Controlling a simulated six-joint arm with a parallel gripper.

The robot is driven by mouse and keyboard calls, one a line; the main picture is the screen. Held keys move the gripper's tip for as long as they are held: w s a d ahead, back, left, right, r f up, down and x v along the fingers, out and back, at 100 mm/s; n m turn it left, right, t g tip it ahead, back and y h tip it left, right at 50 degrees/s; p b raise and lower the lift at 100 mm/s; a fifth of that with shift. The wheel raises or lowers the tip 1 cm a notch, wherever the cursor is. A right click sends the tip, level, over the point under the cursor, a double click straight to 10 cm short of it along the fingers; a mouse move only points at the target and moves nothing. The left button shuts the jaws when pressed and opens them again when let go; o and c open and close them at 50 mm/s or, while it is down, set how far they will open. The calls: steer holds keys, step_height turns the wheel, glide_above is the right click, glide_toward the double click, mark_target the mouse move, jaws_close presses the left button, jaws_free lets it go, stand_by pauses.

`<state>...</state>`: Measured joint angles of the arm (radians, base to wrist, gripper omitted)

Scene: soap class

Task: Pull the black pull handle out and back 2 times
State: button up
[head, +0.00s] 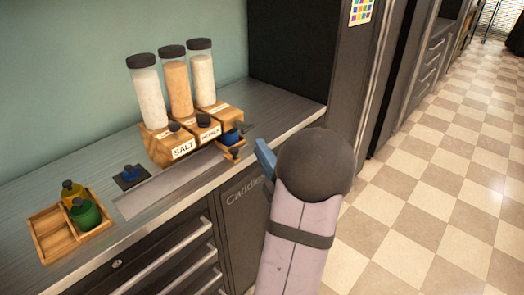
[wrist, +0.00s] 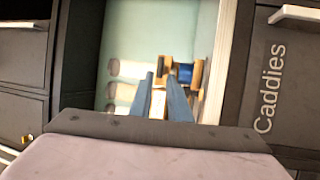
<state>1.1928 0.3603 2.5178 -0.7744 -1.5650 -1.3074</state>
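Three clear dispensers with black lids stand on wooden blocks on the counter: a left one (head: 149,97), a middle one (head: 178,87) and a right one (head: 203,78). The front block is labelled SALT (head: 183,148). Black knobs show on the blocks, one on the left block (head: 174,127) and one on the middle block (head: 203,120). A dark handle (head: 242,128) sticks out at the right block, above a blue cup (head: 231,137). My gripper (head: 264,157) is right of the blocks, apart from them. Its blue fingers in the wrist view (wrist: 159,78) are apart with nothing between them.
A blue item (head: 131,172) lies on a dark square. Drawers and a cabinet marked Caddies (head: 241,193) are below the counter.

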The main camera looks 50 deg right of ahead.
mark_target(249, 129)
steer(key=shift+s+d+r, duration=0.1)
steer(key=shift+s+r, duration=0.05)
steer(key=shift+r, duration=0.1)
jaws_close()
steer(key=s+d+r+n+t+y+p, duration=0.15)
steer(key=r+n+p, duration=0.35)
steer(key=r, duration=0.6)
steer(key=s+d+r+n+y+p, duration=0.2)
steer(key=r+p, duration=0.5)
steer(key=r, duration=0.4)
step_height(249, 129, down, 11)
steer(key=s+n+g+y, duration=0.2)
steer(key=n+g, duration=0.6)
steer(key=n, duration=0.8)
steer(key=shift+s+r+g+y, duration=0.25)
steer(key=shift+g+y, duration=0.1)
steer(key=shift+y, duration=0.8)
steer(key=p+x, duration=0.5)
steer(key=x, duration=0.9)
